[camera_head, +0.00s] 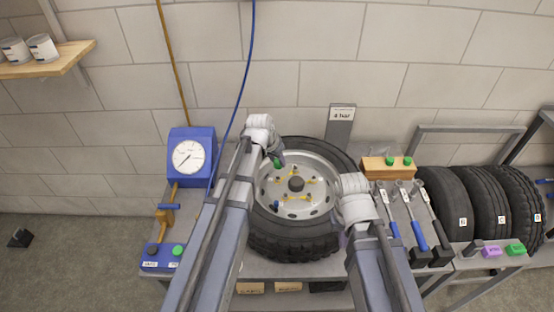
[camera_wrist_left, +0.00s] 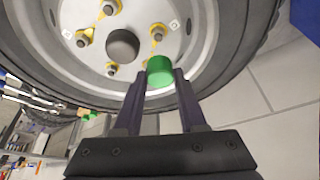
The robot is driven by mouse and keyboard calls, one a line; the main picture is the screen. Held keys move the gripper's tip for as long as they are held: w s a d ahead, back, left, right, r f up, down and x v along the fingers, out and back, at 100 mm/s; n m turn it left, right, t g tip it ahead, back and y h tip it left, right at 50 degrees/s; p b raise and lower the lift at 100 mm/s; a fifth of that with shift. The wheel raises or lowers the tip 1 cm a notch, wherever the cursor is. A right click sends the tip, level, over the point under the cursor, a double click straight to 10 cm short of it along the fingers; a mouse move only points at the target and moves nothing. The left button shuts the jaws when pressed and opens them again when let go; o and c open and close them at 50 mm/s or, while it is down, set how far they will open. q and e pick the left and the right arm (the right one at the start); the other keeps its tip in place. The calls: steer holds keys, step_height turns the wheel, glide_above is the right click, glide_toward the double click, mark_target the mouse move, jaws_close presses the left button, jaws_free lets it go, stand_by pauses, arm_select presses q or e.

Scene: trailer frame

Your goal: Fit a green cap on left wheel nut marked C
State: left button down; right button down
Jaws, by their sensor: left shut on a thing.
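My left gripper (camera_head: 278,162) is over the upper left of the rim, shut on a green cap (camera_wrist_left: 160,70). In the left wrist view the cap is between the fingertips, close to the rim; a nut (camera_wrist_left: 157,33) shows just beyond it. Contact with a nut cannot be told. The nut markings are too small to read. My right gripper is mostly hidden below its white wrist at the wheel's right side.
A wooden block (camera_head: 376,170) holds two green caps (camera_head: 390,160). Wrenches with blue handles (camera_head: 418,232) lie right of the wheel. Several loose tyres (camera_head: 447,200) stand farther right. A blue gauge (camera_head: 188,157) stands left, and a grey "4 bar" sign (camera_head: 341,122) behind.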

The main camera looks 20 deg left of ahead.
arm_select(q)
steer(key=b, duration=0.4)
glide_above(278, 179)
steer(key=shift+a+f, duration=0.15)
steer(key=shift+f, duration=1.05)
steer(key=shift+a+f, duration=0.1)
steer(key=shift+f, duration=1.05)
steer(key=shift+f+b, duration=0.15)
steer(key=shift+b, duration=0.15)
steer(key=shift+f+b, duration=1.4)
steer(key=shift+f, duration=0.05)
jaws_free()
steer(key=shift+d, duration=0.15)
steer(key=shift+c, duration=0.4)
